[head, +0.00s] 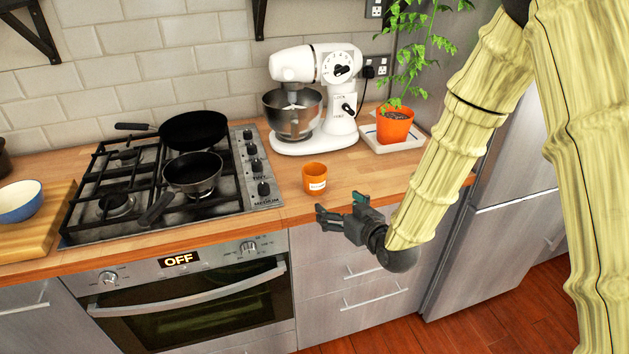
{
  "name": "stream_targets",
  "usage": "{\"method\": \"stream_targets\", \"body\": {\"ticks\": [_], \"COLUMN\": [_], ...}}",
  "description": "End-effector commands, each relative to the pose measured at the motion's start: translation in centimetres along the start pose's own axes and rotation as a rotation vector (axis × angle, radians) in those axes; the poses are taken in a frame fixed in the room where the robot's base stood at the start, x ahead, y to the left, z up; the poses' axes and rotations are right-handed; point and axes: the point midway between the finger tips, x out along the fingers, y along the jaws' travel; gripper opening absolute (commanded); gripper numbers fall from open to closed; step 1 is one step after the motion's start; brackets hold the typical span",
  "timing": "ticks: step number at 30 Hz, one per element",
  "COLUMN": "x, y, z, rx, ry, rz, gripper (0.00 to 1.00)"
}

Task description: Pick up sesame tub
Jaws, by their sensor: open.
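A small orange tub (315,178) with a pale label stands upright on the wooden counter, just right of the hob. It looks like the sesame tub, but the label is too small to read. My gripper (338,205) is open and empty. It is at the counter's front edge, in front of the tub and a little to its right in the picture, apart from it.
A white stand mixer (318,100) with a steel bowl stands behind the tub. A potted plant (394,127) stands on a tray at the right. A gas hob (113,202) with two dark pans is on the left. Bare counter (350,175) lies right of the tub.

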Motion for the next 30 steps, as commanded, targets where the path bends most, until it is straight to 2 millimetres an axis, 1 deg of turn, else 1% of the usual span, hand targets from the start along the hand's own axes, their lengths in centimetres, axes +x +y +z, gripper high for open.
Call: {"method": "stream_targets", "body": {"ticks": [1, 3, 6, 15, 23, 30], "x": [0.2, 0.5, 1.3, 5.2, 6.7, 9.7], "y": [-0.1, -0.2, -0.2, -0.3, -0.3, -0.2], "z": [-1.1, -2.0, -2.6, -2.8, -2.8, -3.0], "rx": [-0.008, -0.017, -0.022, -0.022, -0.020, -0.020], "ry": [0.022, 0.043, 0.055, 0.052, 0.052, 0.051], "rz": [-0.005, -0.011, -0.014, -0.014, -0.013, -0.012], "gripper": [0.88, 0.88, 0.88, 0.88, 0.88, 0.88]}}
